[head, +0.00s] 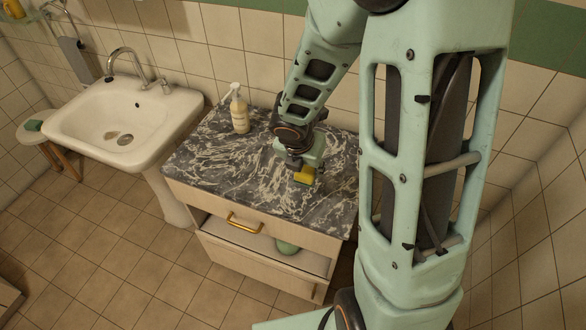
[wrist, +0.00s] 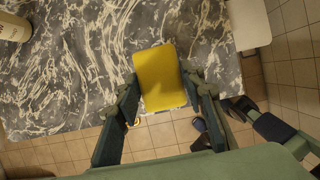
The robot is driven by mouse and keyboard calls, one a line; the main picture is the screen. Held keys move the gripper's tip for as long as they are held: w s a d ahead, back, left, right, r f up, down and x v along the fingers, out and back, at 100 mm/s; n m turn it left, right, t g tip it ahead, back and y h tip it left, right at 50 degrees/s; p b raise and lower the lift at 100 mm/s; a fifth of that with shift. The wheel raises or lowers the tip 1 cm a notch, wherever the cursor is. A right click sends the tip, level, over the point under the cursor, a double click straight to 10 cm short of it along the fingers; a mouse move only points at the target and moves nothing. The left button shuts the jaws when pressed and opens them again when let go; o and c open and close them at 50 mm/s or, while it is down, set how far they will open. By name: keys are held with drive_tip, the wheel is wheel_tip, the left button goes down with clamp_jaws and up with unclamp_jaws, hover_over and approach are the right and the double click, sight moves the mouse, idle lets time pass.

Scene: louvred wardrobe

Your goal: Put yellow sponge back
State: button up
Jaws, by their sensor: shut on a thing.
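A yellow sponge (head: 304,176) is over the right part of the dark marbled countertop (head: 222,165). My gripper (head: 303,168) points down and is shut on it. In the wrist view the sponge (wrist: 160,72) sits between the two dark fingers of my gripper (wrist: 165,92), one on each side. Its near end overlaps the countertop's front edge in that view. Whether the sponge touches the countertop or hangs just above it, I cannot tell.
A soap bottle (head: 239,110) stands at the countertop's back left. Below the gold handle (head: 245,222), a lower drawer (head: 258,262) is pulled out, with a green thing (head: 287,247) inside. A white sink (head: 120,125) and a stool (head: 42,140) stand left.

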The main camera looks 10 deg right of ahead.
drive_tip(key=w+a+f, duration=0.1)
drive_tip(key=w+f, duration=0.2)
drive_tip(key=w, duration=0.2)
hover_over(292, 176)
drive_tip(key=f, duration=0.4)
drive_tip(key=shift+s+d+f, duration=0.1)
drive_tip(key=shift+s+f, duration=0.1)
drive_tip(key=shift+s, duration=0.1)
drive_tip(key=shift+w+f, duration=0.15)
drive_tip(key=shift+f, duration=0.05)
drive_tip(key=shift+w+f+b, duration=0.15)
drive_tip(key=shift+f+b, duration=0.35)
drive_tip(key=shift+f, duration=1.2)
drive_tip(key=shift+f, duration=0.2)
drive_tip(key=o, duration=1.1)
drive_tip(key=shift+r, duration=0.1)
drive_tip(key=shift+r, duration=0.1)
